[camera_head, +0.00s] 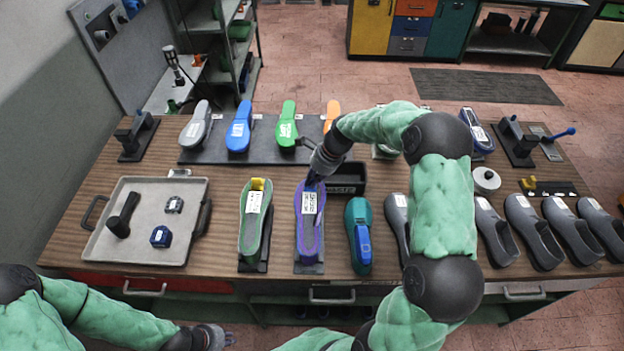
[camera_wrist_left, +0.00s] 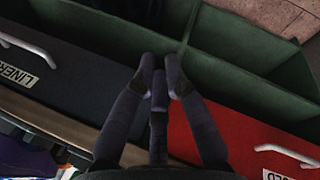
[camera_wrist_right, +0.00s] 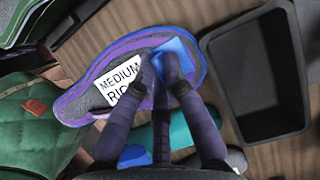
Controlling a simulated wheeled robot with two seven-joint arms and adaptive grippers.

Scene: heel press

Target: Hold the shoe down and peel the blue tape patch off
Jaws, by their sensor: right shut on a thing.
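The purple shoe (camera_head: 310,243) lies on a dark stand at the middle front of the bench, a white label on it. The blue tape patch (camera_wrist_right: 182,48) lies beside the label on the shoe in the right wrist view. My right gripper (camera_wrist_right: 160,72) reaches down from above, its fingertips shut on the patch; they hide part of it. My right gripper also shows over the shoe's far end in the head view (camera_head: 312,182). My left gripper (camera_head: 218,338) is low in front of the bench, away from the shoe.
A black bin (camera_head: 347,178) stands just right of the shoe's far end. A green shoe (camera_head: 253,225) is to the left, a teal shoe (camera_head: 357,250) to the right. A grey tray (camera_head: 150,250) is at the left. Drawer fronts (camera_wrist_left: 72,65) lie below my left gripper.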

